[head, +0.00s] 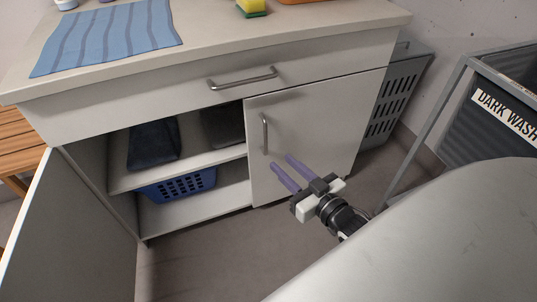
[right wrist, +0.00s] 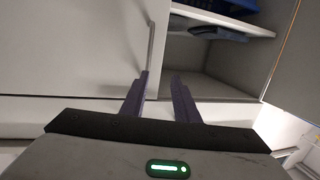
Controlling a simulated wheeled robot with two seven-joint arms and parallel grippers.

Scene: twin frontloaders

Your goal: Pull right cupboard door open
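The right cupboard door (head: 318,130) is a pale panel and looks closed. Its upright metal bar handle (head: 264,134) is near its left edge. My right gripper (head: 282,162) is in front of the door, just below and right of the handle in the head view. Its two purple fingers are apart with nothing between them. In the right wrist view, the handle (right wrist: 151,46) rises just beyond the left finger of the gripper (right wrist: 160,75); whether they touch I cannot tell. My left gripper is not in view.
The left cupboard door (head: 75,235) stands wide open. Inside are dark folded cloth (head: 153,146) and a blue basket (head: 182,186). A drawer with a bar handle (head: 242,78) sits above. A grey basket (head: 400,95) and a "DARK WASH" hamper (head: 505,110) stand right.

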